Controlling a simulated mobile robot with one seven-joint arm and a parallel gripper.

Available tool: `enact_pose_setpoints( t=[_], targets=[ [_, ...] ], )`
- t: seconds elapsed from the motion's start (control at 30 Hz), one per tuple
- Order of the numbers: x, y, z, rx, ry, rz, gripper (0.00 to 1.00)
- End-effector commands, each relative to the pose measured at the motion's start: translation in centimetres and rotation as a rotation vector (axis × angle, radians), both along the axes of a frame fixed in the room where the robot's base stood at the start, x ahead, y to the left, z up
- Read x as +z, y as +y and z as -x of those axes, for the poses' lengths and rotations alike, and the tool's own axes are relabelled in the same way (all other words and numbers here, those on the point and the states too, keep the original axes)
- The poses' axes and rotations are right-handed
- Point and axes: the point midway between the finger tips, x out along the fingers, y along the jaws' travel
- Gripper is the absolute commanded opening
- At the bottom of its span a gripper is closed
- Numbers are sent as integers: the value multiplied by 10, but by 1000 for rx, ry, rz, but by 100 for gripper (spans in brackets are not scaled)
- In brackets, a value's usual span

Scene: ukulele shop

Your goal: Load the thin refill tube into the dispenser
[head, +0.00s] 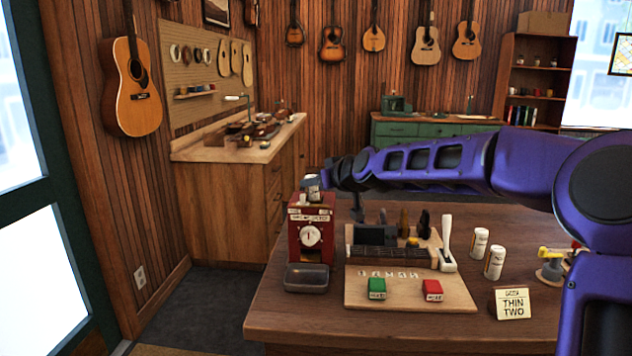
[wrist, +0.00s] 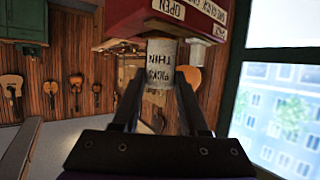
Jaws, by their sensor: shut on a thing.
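The thin refill tube (head: 312,188) is a small pale cylinder with dark lettering. In the wrist view the tube (wrist: 160,66) reads "PICKS THIN", upside down. My gripper (head: 325,182) is shut on it, with one finger on each side, as the wrist view of the gripper (wrist: 157,90) shows. The red dispenser (head: 311,238) stands at the table's left end, with a white dial and a label strip. The tube is upright at the dispenser's top; I cannot tell whether it is seated or just above. The dispenser (wrist: 200,22) also shows at the wrist view's top.
A grey tray (head: 307,278) sits before the dispenser. A board (head: 408,292) with a green box (head: 377,289) and a red box (head: 433,290) lies to its right. Two white tubes (head: 480,243) (head: 494,263) and a "THIN TWO" sign (head: 513,303) stand farther right.

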Motion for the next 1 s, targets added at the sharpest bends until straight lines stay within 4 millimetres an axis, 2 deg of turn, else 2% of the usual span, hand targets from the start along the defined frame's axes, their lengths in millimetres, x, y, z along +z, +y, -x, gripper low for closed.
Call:
enact_pose_setpoints(
  t=[0.17, 0.2, 0.23, 0.57, 1.0],
  targets=[
    [-5, 0, 0, 0, 0, 0, 0],
    [-3, 0, 0, 0, 0, 0, 49],
    [-3, 0, 0, 0, 0, 0, 54],
    [-3, -1, 1, 0, 0, 0, 56],
    [9, -19, 26, -2, 0, 0, 56]
  ],
)
